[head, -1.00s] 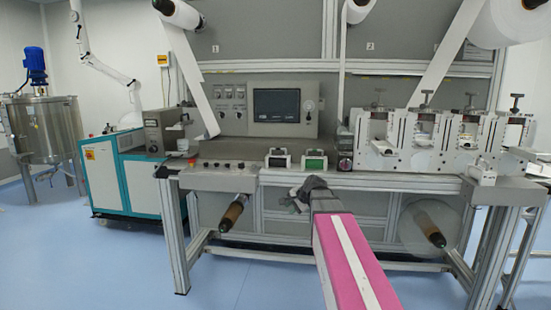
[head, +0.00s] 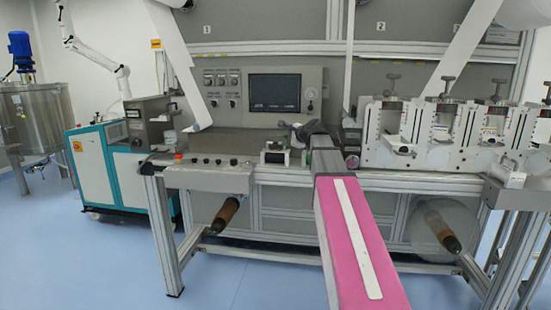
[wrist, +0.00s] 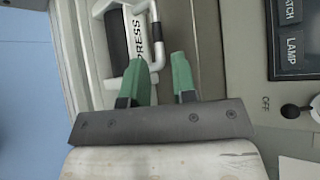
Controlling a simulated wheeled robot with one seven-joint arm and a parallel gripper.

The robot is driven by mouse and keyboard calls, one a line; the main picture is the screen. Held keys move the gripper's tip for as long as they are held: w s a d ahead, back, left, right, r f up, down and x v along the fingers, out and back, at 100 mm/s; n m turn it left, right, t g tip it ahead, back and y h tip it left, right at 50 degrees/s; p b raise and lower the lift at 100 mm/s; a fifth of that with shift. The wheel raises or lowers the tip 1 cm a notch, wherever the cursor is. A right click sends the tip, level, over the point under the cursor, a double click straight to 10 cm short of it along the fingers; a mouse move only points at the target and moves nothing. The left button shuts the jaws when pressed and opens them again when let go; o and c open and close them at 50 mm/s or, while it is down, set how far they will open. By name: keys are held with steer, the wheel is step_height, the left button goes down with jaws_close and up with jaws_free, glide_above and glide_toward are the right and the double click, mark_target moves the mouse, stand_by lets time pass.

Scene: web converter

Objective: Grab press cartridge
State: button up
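The press cartridge (wrist: 133,40) is at the top of the wrist view, a white frame with a dark body, the word PRESS and a black-and-white bar handle. In the head view my gripper (head: 297,130) is over the bench, just above and right of a small white-framed cartridge (head: 276,154). Its label is unreadable there, but its place fits the press cartridge.
The bench control panel with a dark screen (head: 274,92) stands behind my gripper. White roller stations (head: 438,130) stand on the right. A control box (head: 208,172) with knobs and a red button is at the left front. A switch marked OFF (wrist: 290,111) is close on the right.

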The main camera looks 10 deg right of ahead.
mark_target(278, 143)
steer(key=x, duration=0.6)
steer(key=shift+w+a+f, duration=0.1)
steer(key=shift+w+f, duration=0.15)
steer(key=shift+f, duration=0.05)
jaws_close()
stand_by(1.2)
